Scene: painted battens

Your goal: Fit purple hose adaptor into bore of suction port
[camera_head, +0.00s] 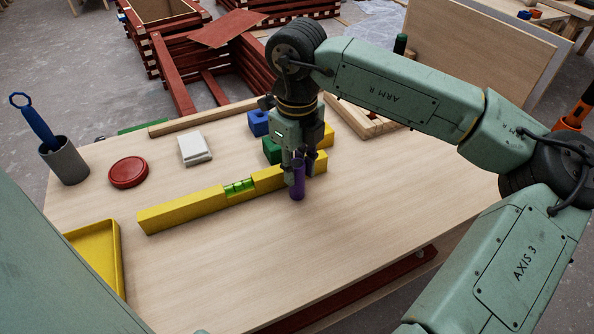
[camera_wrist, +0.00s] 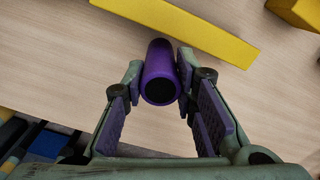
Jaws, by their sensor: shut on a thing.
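The purple hose adaptor (camera_head: 298,182) is a short tube, held roughly upright at the near side of the yellow level. In the wrist view the adaptor (camera_wrist: 161,75) shows a dark round opening at its near end. My gripper (camera_head: 299,168) is shut on it, with a fingertip on each side; the gripper (camera_wrist: 160,83) shows this in the wrist view too. I cannot tell whether the adaptor's lower end touches the table. I cannot make out the suction port for certain in either view; my gripper and wrist hide part of the table behind them.
The yellow level (camera_head: 185,209) lies just behind the adaptor. Blue (camera_head: 258,123), green (camera_head: 271,150) and yellow (camera_head: 327,137) blocks stand beyond it. A red round lid (camera_head: 128,172), white box (camera_head: 195,148), grey cup (camera_head: 65,162) and yellow tray (camera_head: 97,256) are left. The front is clear.

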